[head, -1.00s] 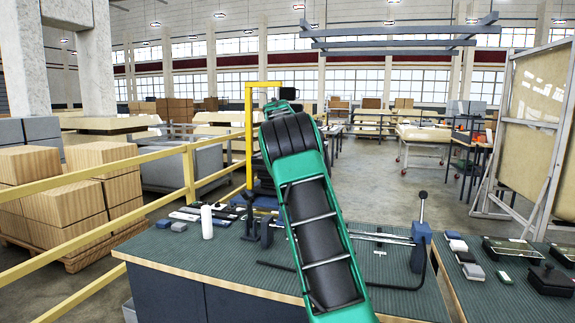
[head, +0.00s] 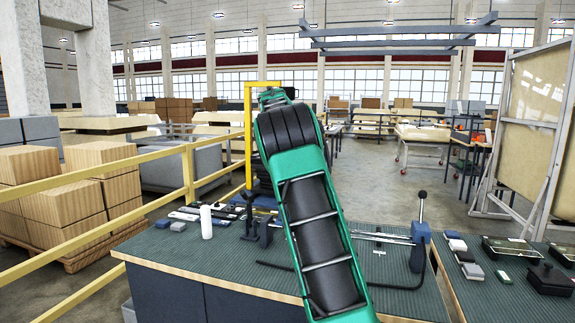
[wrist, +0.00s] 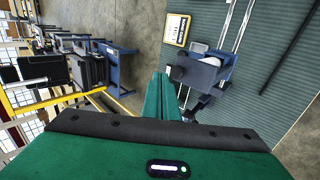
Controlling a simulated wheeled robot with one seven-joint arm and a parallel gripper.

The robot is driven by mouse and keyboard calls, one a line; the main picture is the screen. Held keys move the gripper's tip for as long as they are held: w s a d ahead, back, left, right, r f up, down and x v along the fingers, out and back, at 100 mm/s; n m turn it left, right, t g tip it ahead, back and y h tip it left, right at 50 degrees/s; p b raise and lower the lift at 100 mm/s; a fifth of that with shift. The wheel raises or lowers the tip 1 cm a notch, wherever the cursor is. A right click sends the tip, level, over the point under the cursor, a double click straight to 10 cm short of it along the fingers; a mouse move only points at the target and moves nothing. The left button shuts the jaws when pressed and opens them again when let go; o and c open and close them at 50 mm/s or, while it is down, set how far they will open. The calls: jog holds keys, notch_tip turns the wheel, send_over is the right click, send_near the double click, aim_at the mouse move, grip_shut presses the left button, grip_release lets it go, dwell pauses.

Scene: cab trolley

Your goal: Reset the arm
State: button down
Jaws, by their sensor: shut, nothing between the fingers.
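My green arm with its dark joint rises through the middle of the head view and leans slightly left over the workbench (head: 180,250). My gripper is hidden behind the arm there. In the wrist view my gripper (wrist: 162,95) shows as green fingers pressed together, with nothing between them. A blue and dark clamp-like fixture (wrist: 205,72) lies just beyond and right of the fingertips, on the green ribbed bench top (wrist: 265,60). I cannot tell how far the fingers are above it.
A white cylinder (head: 206,222) stands on the bench's left part. A blue block with an upright lever (head: 420,245) stands at its right. A yellow railing (head: 90,228) and stacked boxes (head: 65,205) are on the left. A second bench (head: 500,290) is at right.

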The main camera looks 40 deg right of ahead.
jog(key=v, duration=0.6)
jog(key=s+a+f+m+g+y, duration=0.1)
jog(key=s+a+f+m, duration=0.3)
jog(key=s+a+f, duration=0.5)
jog(key=s+a+f+m+g+y, duration=0.2)
jog(key=s+a+f, duration=0.7)
jog(key=s, duration=1.5)
jog(key=s+a+f+m+g+y, duration=0.1)
jog(key=s+a+f+m+y, duration=0.3)
jog(key=s+a+f, duration=0.5)
jog(key=s+a+m, duration=0.1)
jog(key=s+m, duration=0.1)
jog(key=s, duration=0.5)
jog(key=shift+a+f+m, duration=0.2)
jog(key=shift+a+m, duration=0.15)
jog(key=shift+m, duration=0.05)
jog(key=shift+s+d, duration=0.1)
jog(key=shift+s, duration=0.1)
